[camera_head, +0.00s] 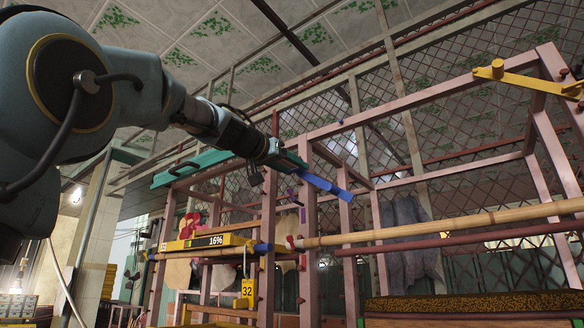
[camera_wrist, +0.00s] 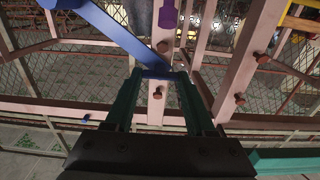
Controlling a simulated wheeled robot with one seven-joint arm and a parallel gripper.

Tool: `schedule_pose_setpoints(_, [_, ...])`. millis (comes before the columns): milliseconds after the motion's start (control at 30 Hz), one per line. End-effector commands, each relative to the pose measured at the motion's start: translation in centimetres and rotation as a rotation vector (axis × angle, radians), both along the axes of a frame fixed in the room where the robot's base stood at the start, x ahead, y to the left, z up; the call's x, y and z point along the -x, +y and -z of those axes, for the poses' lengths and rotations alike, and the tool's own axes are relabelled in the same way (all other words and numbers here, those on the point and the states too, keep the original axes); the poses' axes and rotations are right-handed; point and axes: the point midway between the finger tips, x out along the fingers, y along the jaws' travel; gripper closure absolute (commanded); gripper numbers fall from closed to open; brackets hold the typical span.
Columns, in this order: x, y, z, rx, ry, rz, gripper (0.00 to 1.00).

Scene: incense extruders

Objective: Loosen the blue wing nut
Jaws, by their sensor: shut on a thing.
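The blue wing nut (camera_wrist: 157,74) sits between the two teal fingertips of my gripper (camera_wrist: 158,84) in the wrist view, against a pale pink post. My gripper is shut on it. Next to it is a long blue bar (camera_wrist: 105,32), running to the upper left. In the head view my gripper (camera_head: 296,162) reaches the pink frame at the upper end of the slanting blue bar (camera_head: 325,183). The wing nut cannot be made out clearly there, since the gripper and bar cover it.
Pink posts and beams (camera_head: 309,250) stand around my gripper. A bamboo pole (camera_head: 440,227) crosses at the right, and a yellow bracket (camera_head: 520,74) sits at the upper right. A teal bar (camera_head: 195,166) lies behind my arm. A small purple piece (camera_wrist: 167,14) is on the post.

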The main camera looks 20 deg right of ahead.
Motion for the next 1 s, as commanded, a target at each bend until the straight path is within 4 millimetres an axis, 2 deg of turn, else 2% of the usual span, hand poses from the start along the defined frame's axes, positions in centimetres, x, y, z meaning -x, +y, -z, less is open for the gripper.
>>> schedule_pose_setpoints(467, [-0.06,0.03,0.09,0.040,0.073,-0.001,1.00])
schedule_pose_setpoints(1000, [-0.23,0.18,0.09,0.265,0.475,-0.001,1.00])
